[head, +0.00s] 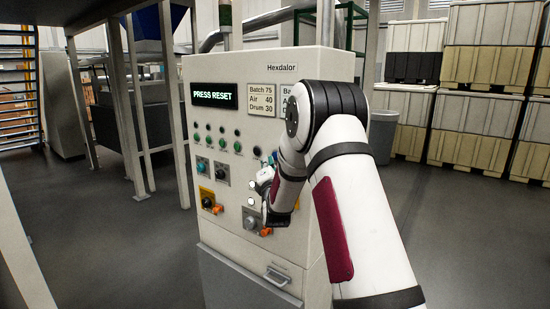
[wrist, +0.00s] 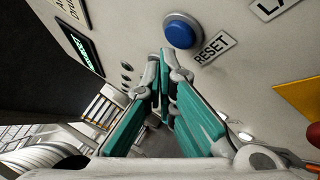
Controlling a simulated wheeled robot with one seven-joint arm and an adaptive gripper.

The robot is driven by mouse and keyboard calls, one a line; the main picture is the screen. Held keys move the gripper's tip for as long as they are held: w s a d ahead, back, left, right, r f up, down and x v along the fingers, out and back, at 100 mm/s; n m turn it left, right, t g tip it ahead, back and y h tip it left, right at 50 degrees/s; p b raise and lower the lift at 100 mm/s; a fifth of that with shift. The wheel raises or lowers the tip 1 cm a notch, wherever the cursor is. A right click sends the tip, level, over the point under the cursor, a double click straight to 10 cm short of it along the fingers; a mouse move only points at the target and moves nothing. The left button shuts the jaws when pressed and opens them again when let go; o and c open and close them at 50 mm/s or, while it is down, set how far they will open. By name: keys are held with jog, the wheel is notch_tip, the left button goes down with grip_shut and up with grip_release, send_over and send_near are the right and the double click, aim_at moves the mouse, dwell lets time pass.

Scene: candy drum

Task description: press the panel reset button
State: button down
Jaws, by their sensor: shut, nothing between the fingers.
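The reset button (wrist: 179,32) is a round blue cap in a pale ring on the grey panel face, at the top of the wrist view. A RESET label (wrist: 215,47) sits beside it. My gripper (wrist: 164,62) has teal finger pads. Its fingers are shut and empty, with the tips just below the button in the picture; a gap shows between tips and cap, but contact with the panel cannot be told. In the head view my gripper (head: 264,180) is in front of the control panel (head: 233,76), and I cannot make out the reset button there.
The panel display (head: 214,95) reads PRESS RESET. Several small green buttons and knobs, and yellow-backed switches (head: 208,200), lie left of and below my gripper. Steel frame legs (head: 174,100) stand left of the panel. Stacked crates (head: 480,110) stand behind right, with open floor before them.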

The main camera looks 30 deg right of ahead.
jog(key=shift+w+d, duration=0.15)
jog(key=shift+d, duration=0.25)
jog(key=shift+w+d+b, duration=0.15)
jog(key=shift+d+b, duration=0.25)
jog(key=shift+b, duration=0.05)
dwell(0.9)
jog(key=shift+s+a, duration=0.3)
jog(key=shift+a, duration=0.45)
jog(key=shift+s+a+p, duration=0.25)
jog(key=shift+s+a, duration=0.05)
jog(key=shift+a, duration=0.5)
jog(key=shift+s+a+p, duration=0.2)
jog(key=shift+s+a, duration=0.1)
jog(key=shift+a, duration=0.5)
jog(key=shift+s+a+p, duration=0.25)
jog(key=shift+s+a, duration=0.05)
jog(key=shift+a, duration=0.5)
